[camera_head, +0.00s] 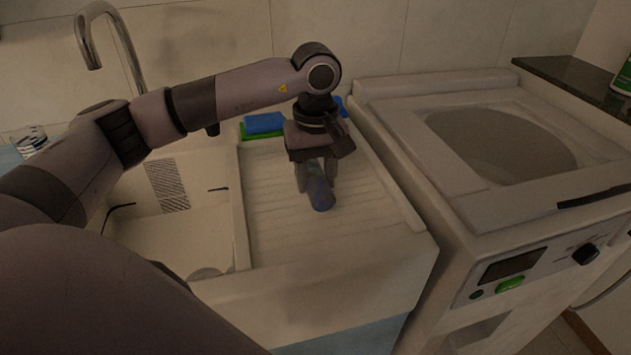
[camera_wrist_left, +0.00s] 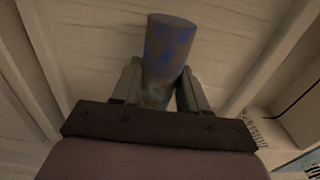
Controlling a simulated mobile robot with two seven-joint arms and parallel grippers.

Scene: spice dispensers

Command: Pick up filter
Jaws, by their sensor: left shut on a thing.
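The filter (camera_head: 320,193) is a small cylinder with mottled blue and grey sides. It is at the ribbed drainboard (camera_head: 275,220) of the sink, and it also shows in the left wrist view (camera_wrist_left: 168,48). My left gripper (camera_head: 316,180) points down and is shut on the filter; in the left wrist view its two fingers (camera_wrist_left: 158,90) press on both sides of it. The near end of the filter sticks out past the fingers. I cannot tell whether the filter touches the drainboard. My right gripper is not in view.
A sink basin (camera_head: 165,225) with a tall faucet (camera_head: 110,35) is at the left. Blue and green sponges (camera_head: 264,124) lie behind the gripper. A white appliance (camera_head: 500,220) with a round top stands close at the right. The front of the drainboard is clear.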

